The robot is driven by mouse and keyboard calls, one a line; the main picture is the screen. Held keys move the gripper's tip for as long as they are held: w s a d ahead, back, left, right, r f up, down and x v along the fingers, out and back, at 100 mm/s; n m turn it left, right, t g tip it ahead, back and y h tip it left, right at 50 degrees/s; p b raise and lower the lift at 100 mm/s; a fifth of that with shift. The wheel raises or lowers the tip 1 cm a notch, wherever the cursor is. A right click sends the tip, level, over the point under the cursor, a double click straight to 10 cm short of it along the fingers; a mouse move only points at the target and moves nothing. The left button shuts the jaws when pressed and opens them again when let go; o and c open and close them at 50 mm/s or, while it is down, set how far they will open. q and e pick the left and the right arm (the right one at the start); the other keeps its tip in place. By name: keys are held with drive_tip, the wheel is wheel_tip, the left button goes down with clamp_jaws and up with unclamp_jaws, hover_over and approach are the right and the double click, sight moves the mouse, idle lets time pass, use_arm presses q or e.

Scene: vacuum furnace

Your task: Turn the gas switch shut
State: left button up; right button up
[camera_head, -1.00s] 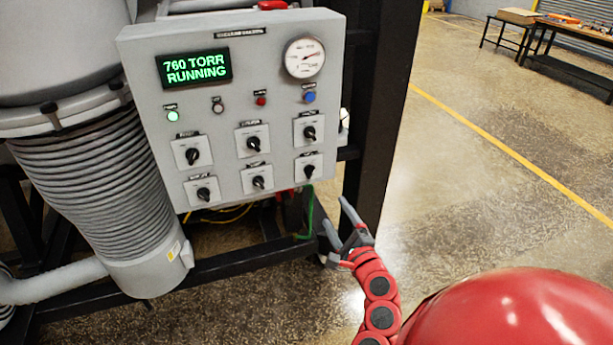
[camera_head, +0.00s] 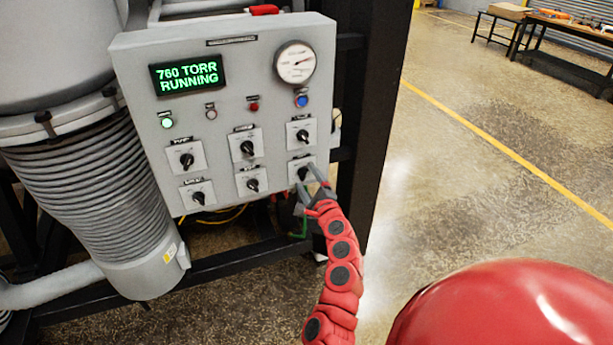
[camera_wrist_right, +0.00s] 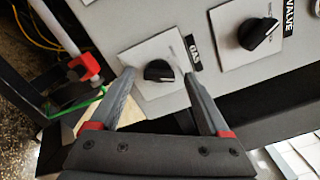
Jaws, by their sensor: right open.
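The gas switch (camera_head: 302,173) is a black rotary knob on a white square plate, at the lower right of the grey control panel (camera_head: 140,85). In the right wrist view the black knob (camera_wrist_right: 158,70) sits beside a label reading GAS (camera_wrist_right: 193,53). My right gripper (camera_head: 309,178) is open at this switch, reaching it from the lower right. In the wrist view its two fingers (camera_wrist_right: 160,80) lie on either side of the knob, with gaps visible. Whether the tips touch the plate cannot be told. My left gripper is out of view.
Several similar knobs sit nearby, including a VALVE knob (camera_wrist_right: 257,33) and the knob above (camera_head: 302,136). The display (camera_head: 188,75) reads 760 TORR RUNNING. A black frame post (camera_head: 372,120) stands right of the panel. A red fitting (camera_wrist_right: 86,65) and green wire hang close by.

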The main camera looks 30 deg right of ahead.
drive_tip(key=shift+w+d+f, duration=0.1)
drive_tip(key=shift+w+d, duration=0.05)
drive_tip(key=shift+w, duration=0.3)
clamp_jaws()
